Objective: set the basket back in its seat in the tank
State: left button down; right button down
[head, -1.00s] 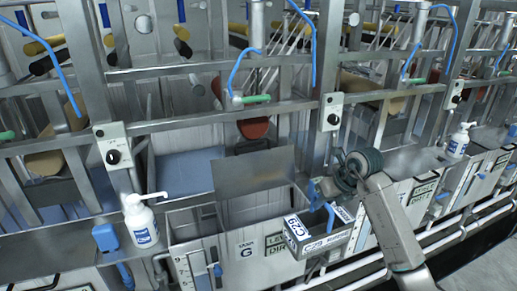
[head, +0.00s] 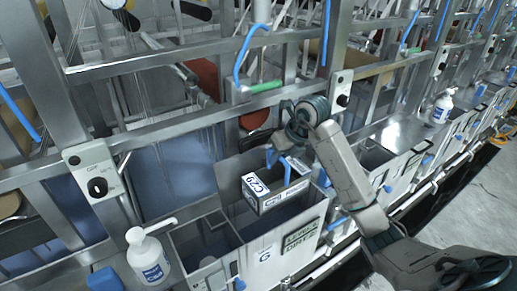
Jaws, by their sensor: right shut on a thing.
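The basket (head: 264,200) is a small open metal box with white C29 labels and a blue handle. My right gripper (head: 281,158) is shut on it from above, at the handle; the fingertips are partly hidden by the wrist. My left gripper is not in view.
A white pump bottle (head: 148,257) stands left of the tank. A narrow compartment (head: 203,240) adjoins the tank's left side. A steel frame rail (head: 200,121) runs behind, with a green-tipped tap (head: 262,87) above. Another pump bottle (head: 441,107) stands far right.

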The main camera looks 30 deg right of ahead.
jog(key=shift+s+d+f, duration=0.1)
jog(key=shift+s+f, duration=0.15)
jog(key=shift+f, duration=0.25)
notch_tip(320, 180, down, 11)
jog(key=b, duration=0.7)
jog(key=shift+w+b, duration=0.1)
jog(key=shift+b, duration=0.25)
notch_tip(320, 180, down, 12)
jog(key=b, duration=0.9)
jog(key=shift+f+b, duration=0.15)
jog(key=shift+b, duration=0.15)
jog(key=c, duration=1.4)
grip_release()
